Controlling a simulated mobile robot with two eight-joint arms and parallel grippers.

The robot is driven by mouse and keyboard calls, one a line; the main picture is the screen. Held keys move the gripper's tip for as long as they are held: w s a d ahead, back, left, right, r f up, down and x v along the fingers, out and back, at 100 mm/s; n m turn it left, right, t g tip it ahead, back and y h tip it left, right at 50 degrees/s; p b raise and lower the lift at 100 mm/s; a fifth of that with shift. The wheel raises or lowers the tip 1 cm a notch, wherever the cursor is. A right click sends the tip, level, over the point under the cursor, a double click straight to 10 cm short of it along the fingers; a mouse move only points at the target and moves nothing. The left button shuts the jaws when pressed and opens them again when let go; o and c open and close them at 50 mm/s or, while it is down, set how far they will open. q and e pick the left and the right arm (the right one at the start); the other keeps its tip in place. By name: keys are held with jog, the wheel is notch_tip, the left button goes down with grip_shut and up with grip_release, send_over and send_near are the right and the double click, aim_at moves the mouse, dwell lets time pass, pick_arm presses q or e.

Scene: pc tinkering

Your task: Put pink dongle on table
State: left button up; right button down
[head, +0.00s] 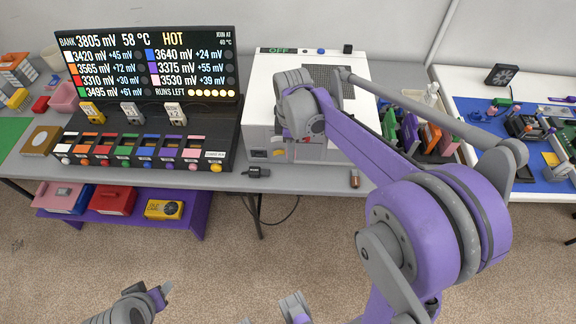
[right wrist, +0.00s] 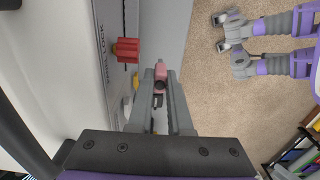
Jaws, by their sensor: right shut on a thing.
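My right gripper is at the front of the white box (head: 355,75) in the head view, where its fingertips are hard to make out. In the right wrist view my right gripper (right wrist: 160,78) is shut on the small pink dongle (right wrist: 160,71), held at its fingertips. The dongle is beside the white box's front panel; I cannot tell whether it touches it. The grey table (head: 320,181) runs under the box, with a bare strip along its front edge. My left gripper (head: 150,294) is low in the head view, away from the table; its jaw opening is unclear.
A red knob (right wrist: 127,50) sticks out of the panel beside my right gripper. A dark gadget (head: 257,172) and a small brown piece (head: 354,179) lie near the table's front edge. A black display rack (head: 150,100) stands left. Coloured parts crowd the right.

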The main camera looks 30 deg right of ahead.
notch_tip(320, 180, down, 3)
jog(key=shift+s+r, duration=0.15)
jog(key=shift+f+b, duration=0.3)
jog(key=shift+f, duration=1.8)
jog(key=shift+f, duration=0.2)
jog(key=c, duration=0.8)
grip_release()
jog(key=shift+c, duration=0.2)
jog(key=shift+r, duration=0.15)
